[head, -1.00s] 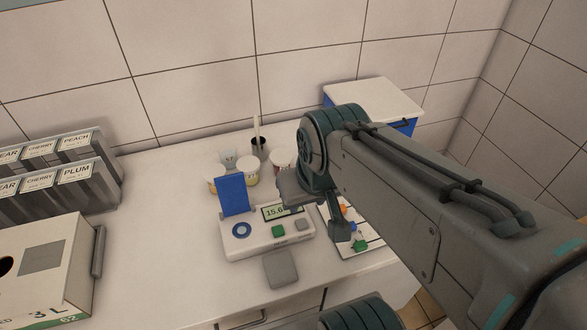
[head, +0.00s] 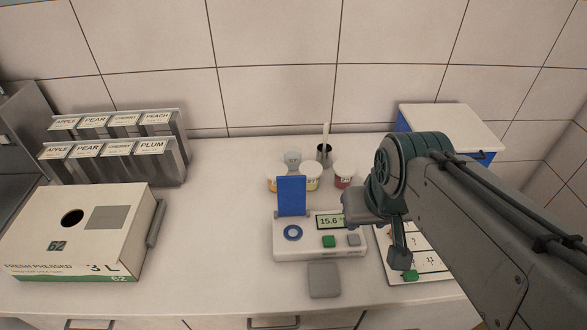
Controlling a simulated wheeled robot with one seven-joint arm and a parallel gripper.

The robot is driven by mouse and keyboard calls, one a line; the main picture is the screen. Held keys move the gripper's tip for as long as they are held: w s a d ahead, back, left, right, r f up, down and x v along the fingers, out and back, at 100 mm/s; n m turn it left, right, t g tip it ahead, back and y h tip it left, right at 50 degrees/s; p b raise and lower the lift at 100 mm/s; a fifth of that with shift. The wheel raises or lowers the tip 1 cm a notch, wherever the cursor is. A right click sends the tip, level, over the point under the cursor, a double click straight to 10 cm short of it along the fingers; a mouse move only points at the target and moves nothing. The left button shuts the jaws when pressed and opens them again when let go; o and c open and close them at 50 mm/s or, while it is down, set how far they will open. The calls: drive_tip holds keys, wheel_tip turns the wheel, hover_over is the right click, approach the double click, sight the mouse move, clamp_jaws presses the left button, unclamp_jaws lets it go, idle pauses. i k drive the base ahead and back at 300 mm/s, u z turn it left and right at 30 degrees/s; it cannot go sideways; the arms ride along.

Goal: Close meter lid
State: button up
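The meter (head: 300,249) is a white box on the counter, with a display reading about 15.6, a green button and a grey button. Its blue lid (head: 291,196) stands upright, open, behind a blue ring (head: 293,232) on the meter's left part. My gripper (head: 399,258) is to the right of the meter, over the right tray, pointing down. I cannot make out whether the fingers are apart.
Several small cups (head: 343,176) and a dark holder (head: 324,153) stand behind the meter. A grey pad (head: 324,280) lies in front. A juice box (head: 75,238) and labelled racks (head: 115,150) stand left. A white tray (head: 428,270) and a blue white-topped box (head: 452,125) are right.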

sight(291, 190)
drive_tip(key=z, duration=0.05)
drive_tip(key=k, duration=1.1)
drive_tip(key=u, duration=0.75)
drive_tip(key=i, duration=1.15)
drive_tip(key=z, duration=0.7)
